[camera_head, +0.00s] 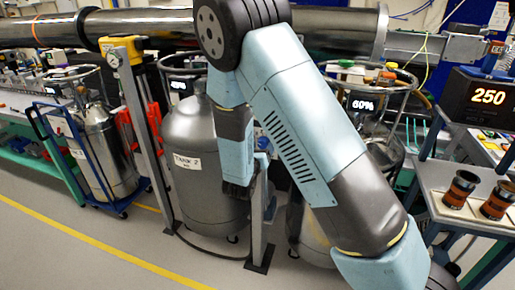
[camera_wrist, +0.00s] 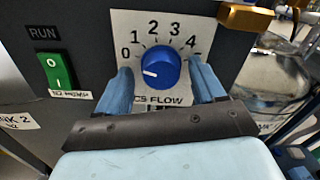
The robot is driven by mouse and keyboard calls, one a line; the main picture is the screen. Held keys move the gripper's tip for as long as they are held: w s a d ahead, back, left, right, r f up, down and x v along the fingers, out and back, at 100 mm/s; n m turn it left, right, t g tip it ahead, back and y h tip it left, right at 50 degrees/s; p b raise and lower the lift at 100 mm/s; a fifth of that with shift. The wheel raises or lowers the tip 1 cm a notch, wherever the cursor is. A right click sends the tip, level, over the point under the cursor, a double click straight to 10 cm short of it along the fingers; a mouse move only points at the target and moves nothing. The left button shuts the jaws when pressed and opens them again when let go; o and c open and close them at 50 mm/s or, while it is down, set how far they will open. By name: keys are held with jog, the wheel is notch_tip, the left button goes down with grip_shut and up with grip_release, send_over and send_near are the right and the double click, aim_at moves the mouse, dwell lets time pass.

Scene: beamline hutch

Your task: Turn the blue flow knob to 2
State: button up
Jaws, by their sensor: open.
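The blue flow knob (camera_wrist: 160,67) is on a white dial plate (camera_wrist: 205,20) marked 0 to 4 in an arc, with "FLOW" printed below. Its white pointer line points left and slightly down, nearest the 0 end and just below the 0. My gripper (camera_wrist: 162,86) is open, one blue finger to the left of the knob and one to the right, with visible space between each finger and the knob. The right finger covers the scale past 4. In the head view the knob is hidden, and my arm reaches down in front of a grey tank (camera_head: 187,135).
A green RUN switch (camera_wrist: 59,70) sits left of the dial. A brass fitting (camera_wrist: 245,18) juts out at the upper right. The head view shows a yellow-topped post (camera_head: 123,50), a display reading 250 (camera_head: 488,97) and two dark cups (camera_head: 460,188) on the right bench.

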jog(key=c, duration=1.1)
jog(key=shift+o, duration=0.6)
jog(key=shift+a, duration=0.35)
jog(key=shift+d, duration=0.15)
jog(key=shift+c, duration=0.4)
jog(key=m, duration=1.1)
jog(key=shift+m, duration=0.3)
